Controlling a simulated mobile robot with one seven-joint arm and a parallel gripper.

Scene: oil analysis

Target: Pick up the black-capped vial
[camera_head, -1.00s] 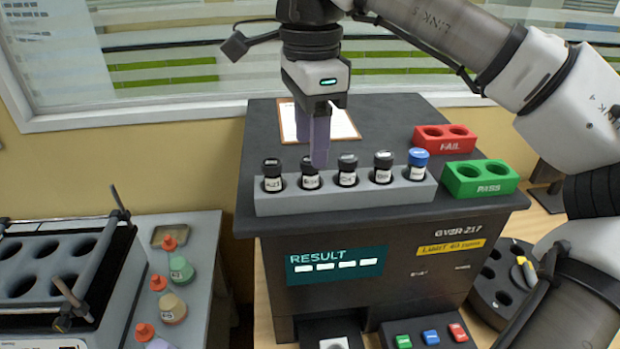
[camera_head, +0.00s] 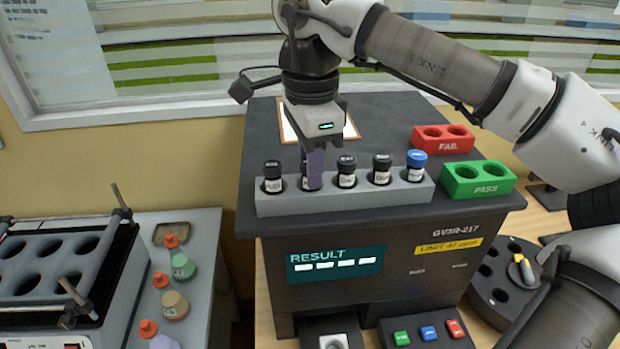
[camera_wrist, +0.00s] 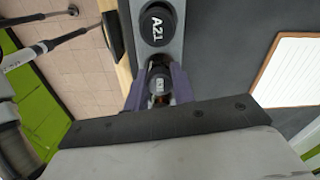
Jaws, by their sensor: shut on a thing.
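A grey rack (camera_head: 400,196) on top of the black analyser holds a row of vials, several black-capped and one blue-capped at the right end. My gripper (camera_head: 313,180) is down at the second vial from the left, with its purple fingers around that black-capped vial (camera_head: 305,183). In the wrist view the fingers (camera_wrist: 158,90) are shut on this vial's black cap (camera_wrist: 158,86). The vial still sits in its rack slot; its lower part is hidden.
A red FAIL block (camera_head: 443,139) and a green PASS block (camera_head: 478,180) stand right of the rack. A clipboard (camera_wrist: 293,70) lies behind it. Small bottles with orange tops (camera_head: 175,305) stand on the left bench. The analyser top (camera_head: 385,115) behind the rack is mostly clear.

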